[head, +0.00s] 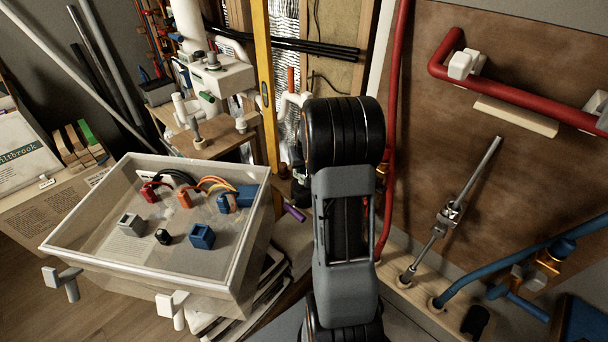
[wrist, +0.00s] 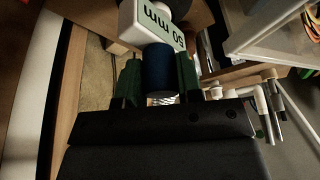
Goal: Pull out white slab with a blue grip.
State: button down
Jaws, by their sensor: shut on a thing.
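The white slab (wrist: 150,24) shows at the top of the wrist view, with "50 mm" printed upside down on it. Its blue round grip (wrist: 159,68) points toward my wrist. My gripper (wrist: 159,82) is shut on the blue grip, with one dark green finger on each side. The far end of the slab is cut off or hidden. In the head view my arm covers the gripper, and I cannot make out the slab there.
A clear bin (head: 150,240) with connectors stands at the left, close to my arm. A yellow level (head: 264,90) stands upright behind. Red pipe (head: 395,110) runs down just right of my arm. A brown panel (head: 450,120) fills the right.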

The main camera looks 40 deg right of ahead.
jog(key=shift+r+p, duration=0.7)
jog(key=shift+r, duration=0.45)
dwell(0.7)
jog(key=shift+r+p, duration=1.6)
jog(key=shift+r, duration=0.9)
